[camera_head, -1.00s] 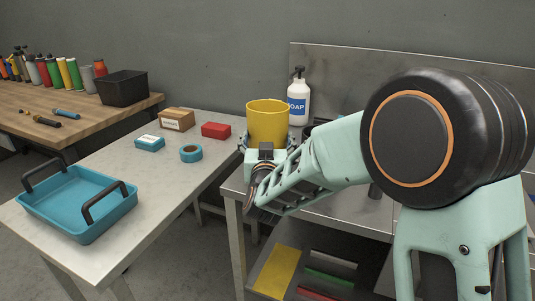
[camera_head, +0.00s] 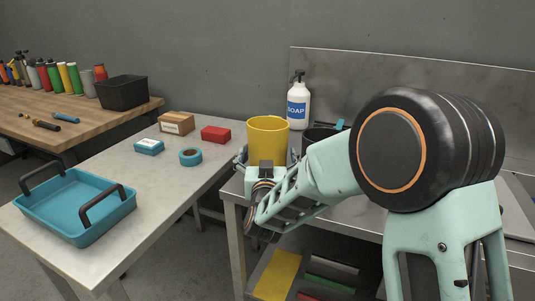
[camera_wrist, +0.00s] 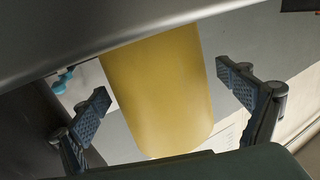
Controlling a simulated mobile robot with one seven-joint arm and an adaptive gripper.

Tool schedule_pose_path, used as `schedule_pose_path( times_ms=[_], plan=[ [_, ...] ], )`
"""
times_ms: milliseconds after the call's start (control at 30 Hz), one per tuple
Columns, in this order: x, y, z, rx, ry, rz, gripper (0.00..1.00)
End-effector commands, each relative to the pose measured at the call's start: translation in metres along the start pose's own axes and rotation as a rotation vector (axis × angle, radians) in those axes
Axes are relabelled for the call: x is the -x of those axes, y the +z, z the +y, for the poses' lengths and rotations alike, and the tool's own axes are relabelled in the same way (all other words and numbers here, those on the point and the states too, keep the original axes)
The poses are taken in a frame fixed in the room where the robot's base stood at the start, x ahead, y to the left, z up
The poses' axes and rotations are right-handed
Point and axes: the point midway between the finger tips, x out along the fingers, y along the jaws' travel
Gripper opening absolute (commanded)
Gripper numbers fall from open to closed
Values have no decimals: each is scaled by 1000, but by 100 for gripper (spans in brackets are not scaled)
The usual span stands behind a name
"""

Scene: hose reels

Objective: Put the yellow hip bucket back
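The yellow bucket (camera_head: 268,138) stands upright at the left end of the steel bench (camera_head: 233,189); its base is hidden behind my gripper. My gripper (camera_head: 266,157) is in front of it, with a finger on either side. In the wrist view the bucket (camera_wrist: 158,92) lies between the two spread fingers of my gripper (camera_wrist: 165,100). A narrow gap shows between each finger and the bucket wall, so the gripper looks open around it and apart from it.
A soap bottle (camera_head: 298,104) stands just behind the bucket, and a dark container (camera_head: 318,141) is to its right, partly behind my arm. The left table holds a blue tray (camera_head: 75,208), blue tape (camera_head: 190,157), a red box (camera_head: 216,134) and a brown box (camera_head: 176,123).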

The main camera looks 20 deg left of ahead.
Motion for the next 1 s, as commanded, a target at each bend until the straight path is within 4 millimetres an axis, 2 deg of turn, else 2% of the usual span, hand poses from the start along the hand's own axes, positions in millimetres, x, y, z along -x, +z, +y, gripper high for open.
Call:
schedule_pose_path(
  times_ms=[300,467,800,1000],
  plan=[
    [1,-5,0,0,0,0,94],
    [27,-4,-1,2,-2,-1,94],
    [94,-3,-1,3,-3,0,94],
    [116,-3,-1,1,-1,0,94]
  ],
)
